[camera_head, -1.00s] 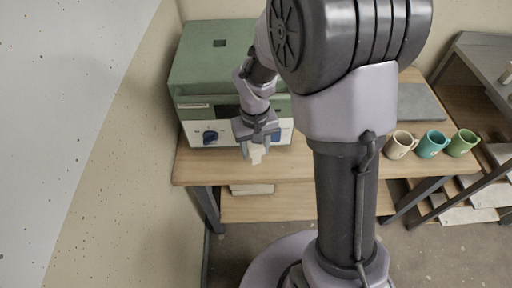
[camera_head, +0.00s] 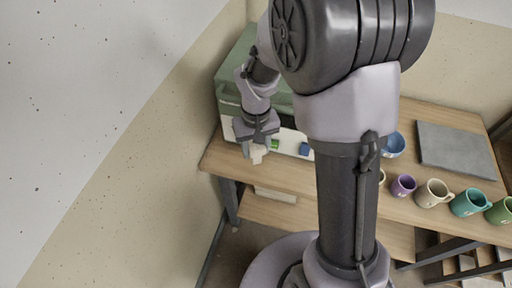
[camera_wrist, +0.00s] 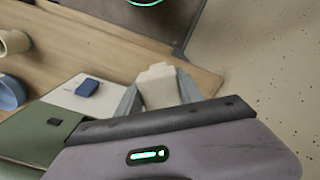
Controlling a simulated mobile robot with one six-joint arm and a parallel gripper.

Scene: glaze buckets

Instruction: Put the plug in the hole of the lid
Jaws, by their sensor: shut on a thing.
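My gripper (camera_head: 257,139) is shut on a pale cream plug (camera_head: 258,156) and holds it in front of the box, above the table's front edge in the picture. In the wrist view the plug (camera_wrist: 159,85) stands out between the two grey fingers. The green lid (camera_head: 232,82) tops a box with a white front, partly hidden behind my arm in the head view. In the wrist view the lid (camera_wrist: 30,135) is at lower left, with a small dark square (camera_wrist: 54,121) that looks like its hole. The plug is apart from the lid.
The box's front bears a blue knob (camera_wrist: 87,88). On the wooden table (camera_head: 325,181), to the right, are a blue bowl (camera_head: 394,146), a grey slab (camera_head: 455,150), and purple (camera_head: 403,185), cream (camera_head: 433,193), teal (camera_head: 468,203) and green (camera_head: 500,211) mugs. A wall (camera_head: 160,150) stands left.

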